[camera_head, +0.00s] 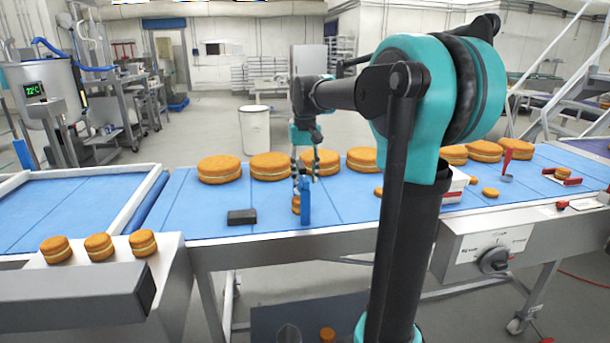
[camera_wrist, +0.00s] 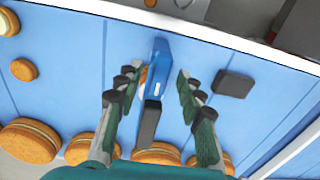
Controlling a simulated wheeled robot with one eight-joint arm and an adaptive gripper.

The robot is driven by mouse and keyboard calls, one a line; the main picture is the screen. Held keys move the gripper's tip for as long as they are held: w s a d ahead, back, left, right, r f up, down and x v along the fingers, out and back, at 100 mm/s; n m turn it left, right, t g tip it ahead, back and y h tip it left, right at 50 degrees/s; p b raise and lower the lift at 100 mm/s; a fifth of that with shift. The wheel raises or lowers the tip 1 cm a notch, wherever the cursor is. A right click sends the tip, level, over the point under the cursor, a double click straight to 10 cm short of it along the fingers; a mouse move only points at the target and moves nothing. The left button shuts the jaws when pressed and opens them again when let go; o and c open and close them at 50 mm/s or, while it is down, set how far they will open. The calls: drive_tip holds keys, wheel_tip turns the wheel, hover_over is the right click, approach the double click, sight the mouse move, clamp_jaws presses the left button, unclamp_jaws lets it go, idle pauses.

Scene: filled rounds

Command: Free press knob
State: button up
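A black round knob (camera_head: 494,260) sits on the front of a white control panel (camera_head: 470,245) at the right end of the conveyor; nothing visibly covers its face. My gripper (camera_head: 305,178) points down over the belt, well left of the knob. In the wrist view my gripper (camera_wrist: 157,78) has its fingers apart, one on each side of a blue upright object (camera_wrist: 160,66) with a black part (camera_wrist: 149,122). I see gaps between the fingers and this object. The blue object (camera_head: 306,206) also shows below my gripper in the head view.
Large filled rounds (camera_head: 219,169) line the belt's far side. A small round (camera_head: 296,204) is beside the blue object. A dark block (camera_head: 241,217) lies left of it. A red upright piece (camera_head: 507,158) stands at right. Three small rounds (camera_head: 99,246) sit on the left ledge.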

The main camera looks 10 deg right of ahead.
sight(305, 179)
drive_tip(key=shift+r, duration=0.1)
wheel_tip(305, 179, up, 12)
idle(0.5)
drive_tip(key=shift+s, duration=0.1)
